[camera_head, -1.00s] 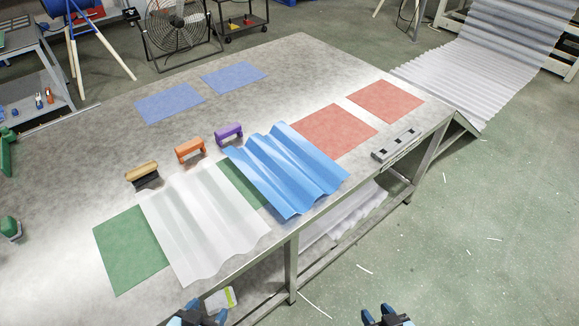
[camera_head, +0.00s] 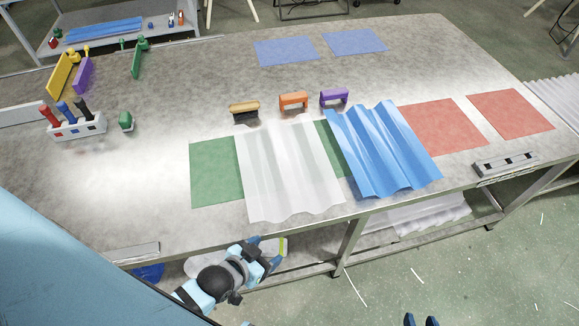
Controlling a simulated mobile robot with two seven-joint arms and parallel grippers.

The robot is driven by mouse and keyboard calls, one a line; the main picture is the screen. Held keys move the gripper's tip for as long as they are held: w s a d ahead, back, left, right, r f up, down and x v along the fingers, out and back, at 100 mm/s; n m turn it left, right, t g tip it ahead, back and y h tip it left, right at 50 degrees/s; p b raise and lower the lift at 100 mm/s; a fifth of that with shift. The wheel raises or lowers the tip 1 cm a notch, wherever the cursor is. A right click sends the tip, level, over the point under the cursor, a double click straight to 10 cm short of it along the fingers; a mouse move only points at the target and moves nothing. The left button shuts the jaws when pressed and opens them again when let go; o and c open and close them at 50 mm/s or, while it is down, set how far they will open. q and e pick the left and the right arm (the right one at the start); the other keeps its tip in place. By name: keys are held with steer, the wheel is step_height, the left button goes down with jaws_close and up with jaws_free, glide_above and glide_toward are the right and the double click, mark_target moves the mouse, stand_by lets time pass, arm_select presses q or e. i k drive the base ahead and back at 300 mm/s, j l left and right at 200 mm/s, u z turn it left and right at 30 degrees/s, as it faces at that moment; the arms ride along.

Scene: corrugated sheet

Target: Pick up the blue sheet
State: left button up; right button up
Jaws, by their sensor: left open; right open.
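The blue sheet (camera_head: 385,150) is corrugated and lies on the table at the right of centre, over part of a green square. My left gripper (camera_head: 276,252) is open and empty, in front of the table edge below the white sheet, well left of the blue sheet. My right gripper (camera_head: 421,319) shows only its fingertips at the bottom edge. It is open and apart from the blue sheet, nearer to me.
Black-yellow, orange (camera_head: 293,100) and purple (camera_head: 334,96) handled tools stand behind the sheets. Red squares (camera_head: 445,127) lie right, blue squares (camera_head: 287,51) at the back. A tool holder (camera_head: 78,128) stands left, a grey slotted block (camera_head: 505,163) right.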

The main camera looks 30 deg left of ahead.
mark_target(385, 157)
steer(key=i+l+u, duration=0.3)
steer(key=i+l, duration=0.15)
steer(key=l, duration=0.2)
steer(key=i+l+u, duration=0.2)
steer(key=l, duration=0.15)
steer(key=i+l+u, duration=0.15)
steer(key=l, duration=0.2)
steer(key=i+l+u, duration=0.15)
steer(key=l, duration=0.25)
steer(key=i+l+u, duration=0.15)
steer(key=l, duration=0.25)
